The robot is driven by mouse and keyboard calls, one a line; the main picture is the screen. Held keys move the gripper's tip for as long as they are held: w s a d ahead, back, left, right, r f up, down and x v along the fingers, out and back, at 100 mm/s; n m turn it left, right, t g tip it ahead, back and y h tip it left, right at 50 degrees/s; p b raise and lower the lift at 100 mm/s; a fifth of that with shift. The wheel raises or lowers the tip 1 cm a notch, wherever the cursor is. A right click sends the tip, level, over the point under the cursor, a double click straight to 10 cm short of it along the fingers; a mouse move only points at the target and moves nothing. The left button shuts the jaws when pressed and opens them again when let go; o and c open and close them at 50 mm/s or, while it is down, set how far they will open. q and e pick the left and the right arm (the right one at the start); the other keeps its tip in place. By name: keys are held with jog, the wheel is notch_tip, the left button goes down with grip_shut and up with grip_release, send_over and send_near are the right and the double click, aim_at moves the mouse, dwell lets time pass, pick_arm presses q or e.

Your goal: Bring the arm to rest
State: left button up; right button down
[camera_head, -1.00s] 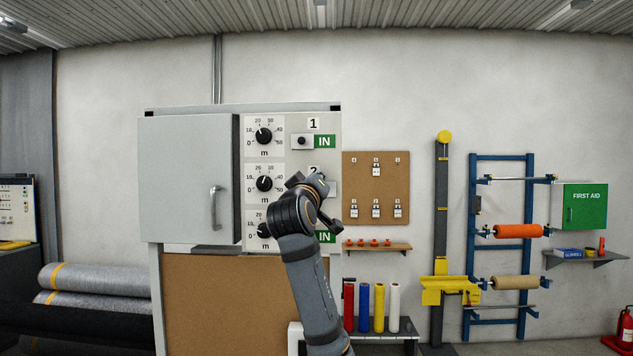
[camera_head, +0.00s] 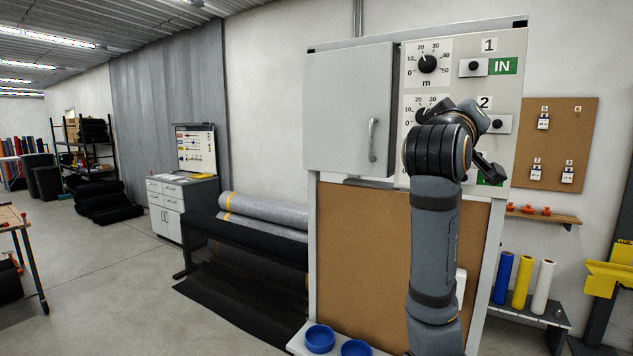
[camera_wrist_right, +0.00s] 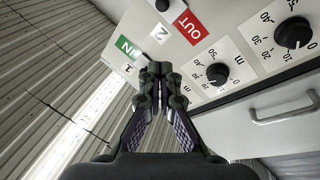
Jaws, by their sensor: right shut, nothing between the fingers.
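My right arm (camera_head: 433,240) rises in front of the grey control cabinet in the head view. Its gripper (camera_wrist_right: 158,72) is shut and empty in the wrist view, pointing towards the dial panel (camera_head: 472,32) with a gap I cannot judge. Row 1 shows a green IN sign (camera_head: 503,66). My left gripper is not in view.
The cabinet door (camera_head: 345,115) is left of my arm. A pegboard with tags (camera_head: 560,120) and a shelf of orange pieces (camera_head: 540,218) are to the right. Blue bowls (camera_head: 320,338) sit low in front. Open floor (camera_head: 110,280) lies left.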

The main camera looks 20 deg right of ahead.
jog(key=w+a+f+n+y, duration=0.2)
jog(key=w+f+y, duration=0.1)
jog(key=f, duration=0.7)
jog(key=w+a+f+n+t+y, duration=0.1)
jog(key=w+a+f+y, duration=0.15)
jog(key=f, duration=0.75)
jog(key=w+a+f+n+y, duration=0.2)
jog(key=w+f+y, duration=0.15)
jog(key=f, duration=0.75)
jog(key=s+a+f+g+y, duration=0.1)
jog(key=a+f, duration=0.1)
jog(key=f, duration=0.5)
jog(key=s+a+f+g+y, duration=0.1)
jog(key=s+f, duration=0.1)
jog(key=f, duration=0.4)
jog(key=s+a+f+g+y, duration=0.3)
jog(key=s+a+f, duration=0.2)
jog(key=s+f, duration=0.75)
jog(key=s+a+f+g+y, duration=0.3)
jog(key=s+a+f+g, duration=0.15)
jog(key=s+f, duration=0.85)
jog(key=s+f+b+x, duration=0.1)
jog(key=s+b+x, duration=0.15)
jog(key=x, duration=1.15)
jog(key=s+f+b+x, duration=0.1)
jog(key=s+x, duration=0.3)
jog(key=x, duration=0.9)
jog(key=s+d+f+m+g+b, duration=0.1)
jog(key=s+f+b, duration=0.1)
jog(key=s+f, duration=1.7)
